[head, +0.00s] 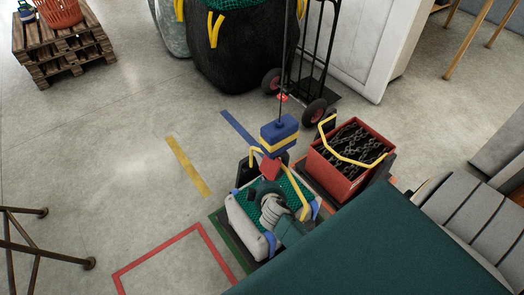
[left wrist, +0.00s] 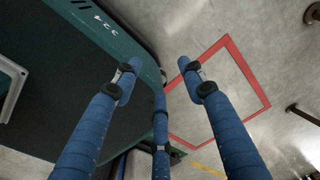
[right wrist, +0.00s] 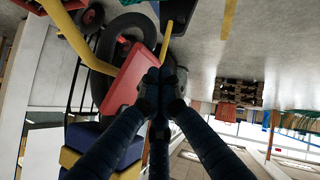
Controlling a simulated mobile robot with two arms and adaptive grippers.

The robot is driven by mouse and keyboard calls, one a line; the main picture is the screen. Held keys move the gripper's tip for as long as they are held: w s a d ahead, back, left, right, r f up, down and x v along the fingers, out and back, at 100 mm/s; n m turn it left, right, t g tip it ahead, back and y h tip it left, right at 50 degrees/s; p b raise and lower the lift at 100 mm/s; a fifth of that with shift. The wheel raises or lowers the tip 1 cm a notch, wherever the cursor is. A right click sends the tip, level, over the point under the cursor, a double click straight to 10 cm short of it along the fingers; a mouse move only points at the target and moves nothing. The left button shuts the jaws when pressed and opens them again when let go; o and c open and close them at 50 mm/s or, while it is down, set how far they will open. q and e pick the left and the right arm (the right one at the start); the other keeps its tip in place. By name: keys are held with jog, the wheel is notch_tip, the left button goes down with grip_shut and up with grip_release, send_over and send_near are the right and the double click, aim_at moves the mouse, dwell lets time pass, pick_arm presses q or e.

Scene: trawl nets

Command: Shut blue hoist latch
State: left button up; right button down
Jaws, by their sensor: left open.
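The blue hoist block (head: 279,134), with a yellow band, hangs on a thin cable in the head view. A red plate (head: 270,167), which looks like its latch, sits just below it. In the right wrist view the blue and yellow block (right wrist: 88,140) is at lower left and the red plate (right wrist: 130,75) is large at centre left, beside a yellow curved hook (right wrist: 84,48). My right gripper (right wrist: 162,84) has its fingers together at the plate's edge; I cannot tell whether they touch it. My left gripper (left wrist: 160,66) is open and empty, away from the hoist.
A grey load with green netting (head: 246,216) lies beneath the hoist. A red crate of chains (head: 337,179) stands to its right. A hand truck (head: 310,60) and black bag (head: 240,55) stand behind. Floor at left is clear around a red outline (head: 160,248).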

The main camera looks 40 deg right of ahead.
pick_arm(q)
jog(key=shift+d+f+b, duration=0.6)
jog(key=shift+d+f, duration=0.2)
jog(key=shift+d, duration=0.15)
pick_arm(e)
jog(key=shift+d+f, duration=0.8)
jog(key=shift+f, duration=0.2)
pick_arm(q)
jog(key=shift+a, duration=0.1)
jog(key=shift+a, duration=0.35)
